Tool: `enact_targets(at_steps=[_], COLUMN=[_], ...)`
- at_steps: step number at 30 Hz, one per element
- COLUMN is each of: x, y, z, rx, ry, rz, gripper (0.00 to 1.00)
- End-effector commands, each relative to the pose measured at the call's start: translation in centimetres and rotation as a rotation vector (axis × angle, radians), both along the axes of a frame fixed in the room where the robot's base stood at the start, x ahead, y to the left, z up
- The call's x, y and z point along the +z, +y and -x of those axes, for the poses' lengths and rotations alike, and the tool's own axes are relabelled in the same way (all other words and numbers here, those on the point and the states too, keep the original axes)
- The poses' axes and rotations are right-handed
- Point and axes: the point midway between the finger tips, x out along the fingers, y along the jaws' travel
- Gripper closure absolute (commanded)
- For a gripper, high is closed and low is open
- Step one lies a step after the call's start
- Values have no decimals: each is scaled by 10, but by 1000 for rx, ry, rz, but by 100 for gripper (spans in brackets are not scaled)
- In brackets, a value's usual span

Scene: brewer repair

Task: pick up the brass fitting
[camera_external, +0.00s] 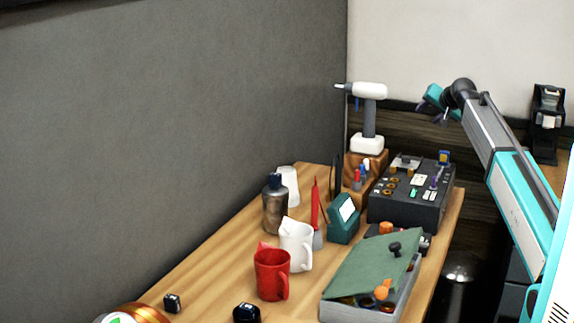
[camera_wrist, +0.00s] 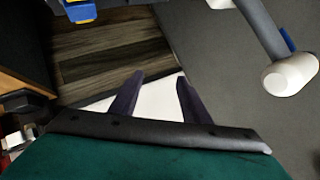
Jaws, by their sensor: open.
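I cannot make out the brass fitting for certain in either view. Small orange pieces (camera_external: 381,293) show at the open edge of the grey box under its green lid, but I cannot tell what they are. My gripper (camera_wrist: 160,77) is open, its two dark fingers apart with nothing between them. In the external view my gripper (camera_external: 437,110) is raised in the air at the upper right, behind and above the black control box (camera_external: 405,200), well away from the bench top.
The wooden bench (camera_external: 210,268) holds a red mug (camera_external: 271,275), a white mug (camera_external: 297,246), a dark bottle (camera_external: 275,208) and a teal stand (camera_external: 343,220). A white drill (camera_external: 369,120) stands at the back; it shows in the wrist view (camera_wrist: 290,75). A grey wall borders the left.

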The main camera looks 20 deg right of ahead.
Motion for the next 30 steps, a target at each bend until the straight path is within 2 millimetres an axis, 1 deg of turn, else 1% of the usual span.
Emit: enact_targets(at_steps=[1,3,5,6,8,10,12,14,15,17,18,21,24,25,27,30], x=[-4,-12,-18,-22,-27,-33,-39,-43,-46,-49,-52,-57,-60,-61,-62,-63], y=[24,52,76,93,116,144,171,194,209,231,246,279,303,309,319,326], z=[-5,-7,-7,-7,-6,-3,1,5,9,15,19,31,42,44,49,54], rx=[39,90,133,163,207,259,312,357,387,433,463,534,590,603,627,644], ry=[38,92,136,167,212,263,315,357,387,430,458,523,576,587,609,626], rz=[11,28,44,55,71,91,112,131,143,162,175,206,232,238,249,256], gripper=[57,57,57,57,57,57,57,57,57,57,57,57,57,57,57,57])
